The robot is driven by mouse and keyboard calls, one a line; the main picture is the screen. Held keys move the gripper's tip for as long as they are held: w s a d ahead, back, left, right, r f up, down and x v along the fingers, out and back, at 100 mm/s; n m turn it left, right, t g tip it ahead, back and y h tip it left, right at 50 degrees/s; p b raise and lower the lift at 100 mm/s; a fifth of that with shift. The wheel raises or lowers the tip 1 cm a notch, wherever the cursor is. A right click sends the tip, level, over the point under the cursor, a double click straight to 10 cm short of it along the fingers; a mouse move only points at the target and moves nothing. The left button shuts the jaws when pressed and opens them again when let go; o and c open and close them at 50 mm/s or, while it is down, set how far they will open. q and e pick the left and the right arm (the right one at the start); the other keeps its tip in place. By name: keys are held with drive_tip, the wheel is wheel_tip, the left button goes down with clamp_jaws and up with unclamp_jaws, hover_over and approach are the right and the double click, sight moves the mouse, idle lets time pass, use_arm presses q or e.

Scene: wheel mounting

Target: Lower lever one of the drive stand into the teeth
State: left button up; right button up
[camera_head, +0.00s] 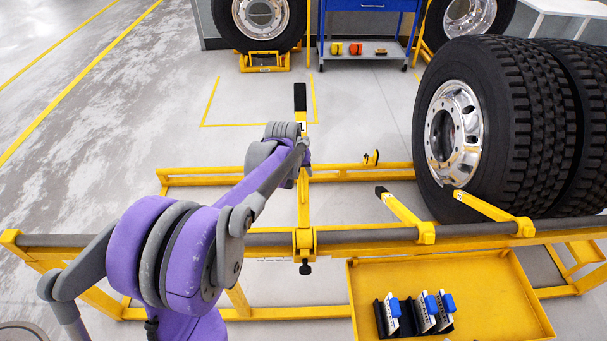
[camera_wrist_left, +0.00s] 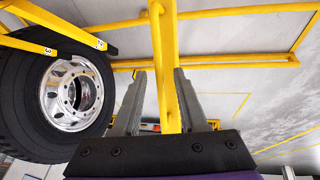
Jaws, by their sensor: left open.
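Lever one (camera_head: 303,205), a yellow bar with a black grip at its top, stands about upright on the rail of the yellow drive stand (camera_head: 190,240). My left gripper (camera_wrist_left: 160,75) is open, with one grey finger on each side of the yellow lever in the left wrist view; I cannot tell whether they touch it. In the head view my purple arm reaches to the lever's upper half and hides the fingers. The lever's foot sits in a yellow bracket (camera_head: 304,240) with a black knob below. I cannot make out the teeth. My right gripper is not in view.
Two more yellow levers (camera_head: 405,215) (camera_head: 490,208) lean from the rail toward a large wheel (camera_head: 455,135) on the right. A yellow tray (camera_head: 500,300) with several blue-topped parts is in front. A blue cart (camera_head: 365,22) stands behind. Floor left of the stand is clear.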

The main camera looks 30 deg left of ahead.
use_arm(q)
drive_tip(key=shift+x, duration=0.9)
drive_tip(key=shift+c, duration=0.2)
clamp_jaws()
idle(0.7)
